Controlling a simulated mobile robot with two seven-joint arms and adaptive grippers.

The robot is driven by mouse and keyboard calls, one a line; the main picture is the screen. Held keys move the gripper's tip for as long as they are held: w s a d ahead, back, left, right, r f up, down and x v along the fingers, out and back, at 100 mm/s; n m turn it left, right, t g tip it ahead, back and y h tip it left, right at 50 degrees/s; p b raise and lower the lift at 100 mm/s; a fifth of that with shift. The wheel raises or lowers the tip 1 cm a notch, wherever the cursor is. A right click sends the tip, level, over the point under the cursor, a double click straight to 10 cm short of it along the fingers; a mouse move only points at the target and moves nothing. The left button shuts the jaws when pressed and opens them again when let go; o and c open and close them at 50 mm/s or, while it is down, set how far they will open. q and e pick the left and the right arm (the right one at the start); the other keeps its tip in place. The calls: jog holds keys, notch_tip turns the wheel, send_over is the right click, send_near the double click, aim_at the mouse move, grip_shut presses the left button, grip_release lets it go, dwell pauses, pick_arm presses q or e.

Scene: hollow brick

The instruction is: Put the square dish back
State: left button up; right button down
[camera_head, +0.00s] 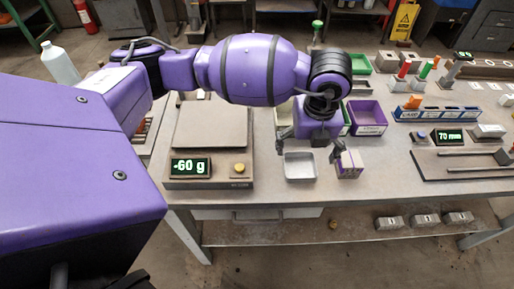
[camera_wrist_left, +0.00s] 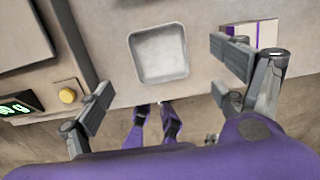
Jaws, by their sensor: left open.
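The square dish (camera_head: 299,166) is a shallow, empty, light grey tray. It lies on the bench near its front edge, to the right of the scale. My left gripper (camera_head: 310,150) is open above and around the dish, its fingers spread to either side. In the left wrist view the dish (camera_wrist_left: 158,53) lies ahead of the open fingers of my left gripper (camera_wrist_left: 165,88), untouched. The scale (camera_head: 210,135) has a bare plate and reads -60 g. My right gripper is not in view in the head view.
A small purple and beige box (camera_head: 349,164) stands close to the right finger. Purple (camera_head: 367,118) and green bins stand behind the gripper. A gauge reading 70 mm (camera_head: 449,136) and a rail fixture (camera_head: 465,163) are at right. A white bottle (camera_head: 60,63) is at left.

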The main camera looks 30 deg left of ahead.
pick_arm(q)
jog(key=r, duration=0.4)
jog(key=shift+s+d+r, duration=0.1)
jog(key=shift+s+d, duration=0.05)
jog(key=shift+s, duration=0.05)
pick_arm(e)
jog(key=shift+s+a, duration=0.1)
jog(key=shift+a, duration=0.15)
